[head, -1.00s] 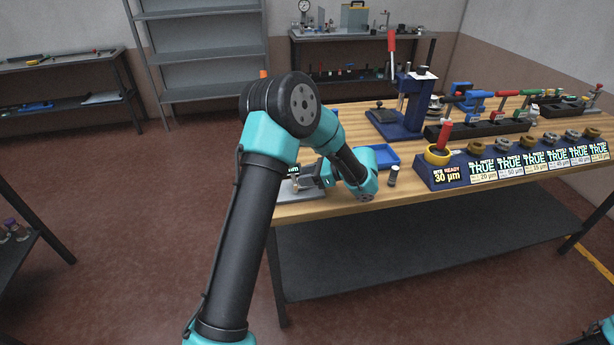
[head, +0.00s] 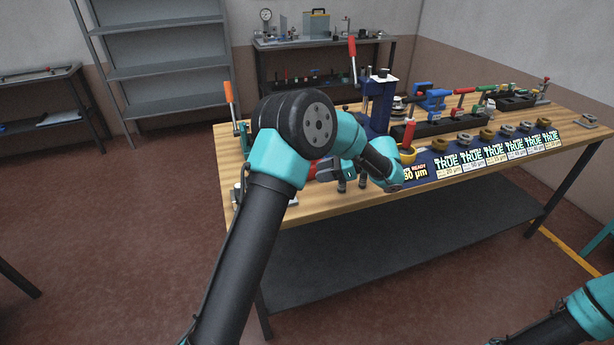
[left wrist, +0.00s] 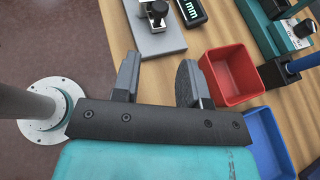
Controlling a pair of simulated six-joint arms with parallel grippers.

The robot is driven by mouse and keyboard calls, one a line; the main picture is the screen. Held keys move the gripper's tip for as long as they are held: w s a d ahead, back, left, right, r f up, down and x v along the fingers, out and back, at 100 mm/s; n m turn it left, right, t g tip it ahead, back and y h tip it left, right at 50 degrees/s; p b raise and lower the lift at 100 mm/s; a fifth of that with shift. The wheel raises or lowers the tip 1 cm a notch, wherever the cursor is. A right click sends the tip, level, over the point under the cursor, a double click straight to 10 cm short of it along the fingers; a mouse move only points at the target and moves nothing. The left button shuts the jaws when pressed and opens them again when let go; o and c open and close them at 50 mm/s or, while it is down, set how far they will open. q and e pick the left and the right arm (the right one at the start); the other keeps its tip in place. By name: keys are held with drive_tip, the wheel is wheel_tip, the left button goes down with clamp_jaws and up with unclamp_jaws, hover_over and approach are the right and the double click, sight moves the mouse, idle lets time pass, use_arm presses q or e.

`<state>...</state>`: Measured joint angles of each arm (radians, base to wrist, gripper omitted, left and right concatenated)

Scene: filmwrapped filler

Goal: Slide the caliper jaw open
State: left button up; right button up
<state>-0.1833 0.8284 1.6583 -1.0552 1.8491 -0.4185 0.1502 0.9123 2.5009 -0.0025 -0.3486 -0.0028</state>
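In the left wrist view a grey plate (left wrist: 152,35) carries a black clamp-like block (left wrist: 155,12). Beside it is a black display with "mm" (left wrist: 190,10), cut off by the top edge. It may belong to the caliper, but its jaws are not clearly seen. My left gripper (left wrist: 160,78) is open and empty, its two fingers apart, below the plate in the picture. In the head view my left gripper (head: 345,178) is at the bench's near edge, partly hidden by its own arm. My right arm shows at the lower right, but its gripper is out of view.
A teal device with a display (left wrist: 284,28) is farther right. On the wooden bench (head: 490,185) stand a blue press (head: 378,100) and a gauge row (head: 480,158).

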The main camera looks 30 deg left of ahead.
use_arm(q)
drive_tip(key=shift+v, duration=1.15)
